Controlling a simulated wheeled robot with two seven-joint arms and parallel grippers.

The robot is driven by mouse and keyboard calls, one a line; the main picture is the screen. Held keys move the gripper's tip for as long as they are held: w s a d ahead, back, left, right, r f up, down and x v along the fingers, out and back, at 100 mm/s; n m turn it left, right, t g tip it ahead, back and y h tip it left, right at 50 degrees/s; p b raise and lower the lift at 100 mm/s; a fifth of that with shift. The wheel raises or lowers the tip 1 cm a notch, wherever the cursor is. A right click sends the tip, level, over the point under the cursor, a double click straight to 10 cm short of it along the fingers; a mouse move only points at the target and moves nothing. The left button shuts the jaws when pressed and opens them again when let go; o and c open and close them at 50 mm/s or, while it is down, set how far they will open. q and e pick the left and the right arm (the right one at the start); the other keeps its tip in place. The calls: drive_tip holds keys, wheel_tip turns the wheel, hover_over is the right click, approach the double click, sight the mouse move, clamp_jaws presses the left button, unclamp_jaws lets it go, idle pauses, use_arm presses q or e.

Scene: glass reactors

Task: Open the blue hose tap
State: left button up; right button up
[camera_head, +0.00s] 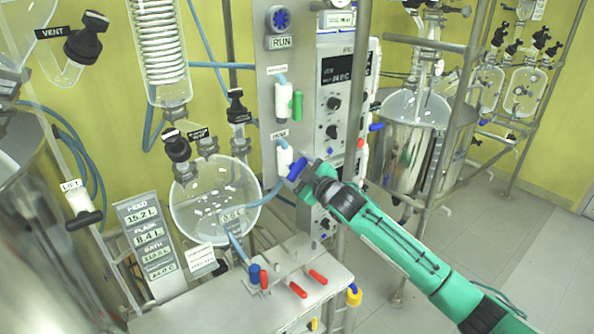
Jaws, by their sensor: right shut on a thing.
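My right arm, green with a dark wrist, comes in from the lower right. My right gripper (303,174) is at the lower tap on the upright grey panel and is shut on its blue handle (297,166). The blue handle is tilted, and the gripper partly hides it. The white body of this tap (284,157) has a blue hose (271,192) running down from it. My left gripper is not in view.
A white tap with a green handle (297,104) sits just above. A round glass flask (215,198) hangs to the left. Red-handled valves (298,290) are on the bench (225,318) below. A steel vessel (408,150) and frame bars stand to the right. Open floor (500,240) lies at the right.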

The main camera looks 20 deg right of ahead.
drive_tip(key=n, duration=0.4)
drive_tip(key=shift+n, duration=0.3)
drive_tip(key=n+p, duration=0.1)
drive_tip(key=n, duration=0.3)
drive_tip(key=shift+f+n, duration=0.1)
drive_tip(key=shift+n, duration=0.2)
drive_tip(key=o, duration=1)
drive_tip(key=shift+s, duration=0.15)
drive_tip(key=shift+b+v, duration=2.3)
drive_tip(key=shift+v, duration=4.5)
